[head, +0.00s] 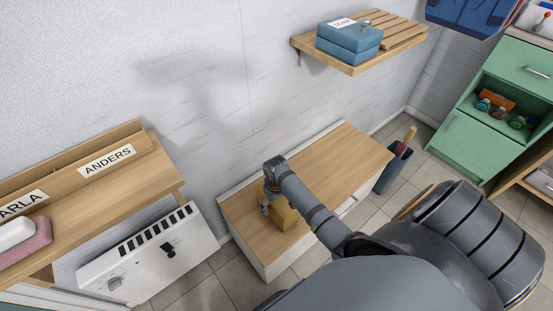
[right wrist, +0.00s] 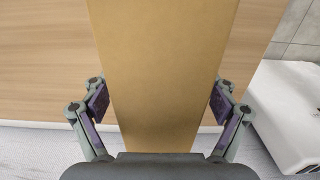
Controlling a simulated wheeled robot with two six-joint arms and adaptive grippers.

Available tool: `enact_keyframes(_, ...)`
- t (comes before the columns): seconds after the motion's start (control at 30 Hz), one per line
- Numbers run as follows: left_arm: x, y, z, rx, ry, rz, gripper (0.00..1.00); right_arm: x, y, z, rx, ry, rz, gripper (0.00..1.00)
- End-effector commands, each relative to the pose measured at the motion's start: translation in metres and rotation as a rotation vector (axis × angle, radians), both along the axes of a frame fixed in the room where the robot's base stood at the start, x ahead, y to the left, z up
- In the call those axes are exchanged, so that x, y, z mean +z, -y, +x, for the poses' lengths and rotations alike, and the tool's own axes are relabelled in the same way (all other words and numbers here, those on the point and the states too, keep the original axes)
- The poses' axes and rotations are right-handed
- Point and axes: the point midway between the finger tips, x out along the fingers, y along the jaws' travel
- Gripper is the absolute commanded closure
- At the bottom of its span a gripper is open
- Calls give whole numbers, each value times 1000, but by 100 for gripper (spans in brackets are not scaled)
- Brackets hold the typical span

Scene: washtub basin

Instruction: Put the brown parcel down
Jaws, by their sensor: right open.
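The brown parcel (head: 284,213) stands on the wooden top of a low white bench (head: 335,165), toward its left end. In the right wrist view the parcel (right wrist: 162,70) fills the middle. My right gripper (head: 268,198) is at the parcel, with its arm reaching in from the lower right. In the right wrist view its fingers (right wrist: 160,103) are open, one on each side of the parcel and close to its faces. I cannot tell whether either pad touches. The gripper partly hides the parcel in the head view. My left gripper is not in view.
The bench top right of the parcel is clear. A name-labelled wooden rack (head: 110,190) and white panel (head: 145,262) stand left. A dark bin (head: 388,177) and green cabinet (head: 470,140) stand right.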

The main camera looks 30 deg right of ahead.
Motion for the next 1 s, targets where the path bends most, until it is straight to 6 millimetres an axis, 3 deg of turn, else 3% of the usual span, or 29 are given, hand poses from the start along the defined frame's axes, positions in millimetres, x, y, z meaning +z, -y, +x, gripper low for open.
enact_keyframes(0.17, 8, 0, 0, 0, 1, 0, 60, 23, 0, 1, 0, 3, -1, 14)
enact_keyframes(0.4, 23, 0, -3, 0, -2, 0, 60, 82, 0, 1, 1, 5, -1, 14)
enact_keyframes(0.53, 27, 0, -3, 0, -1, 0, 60, 106, 0, 1, -1, 3, -1, 14)
enact_keyframes(0.7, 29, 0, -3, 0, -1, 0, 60, 121, 0, 0, 0, 0, -1, 14)
enact_keyframes(1.0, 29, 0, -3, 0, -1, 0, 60, 122, 0, 0, -1, 0, 0, 14)
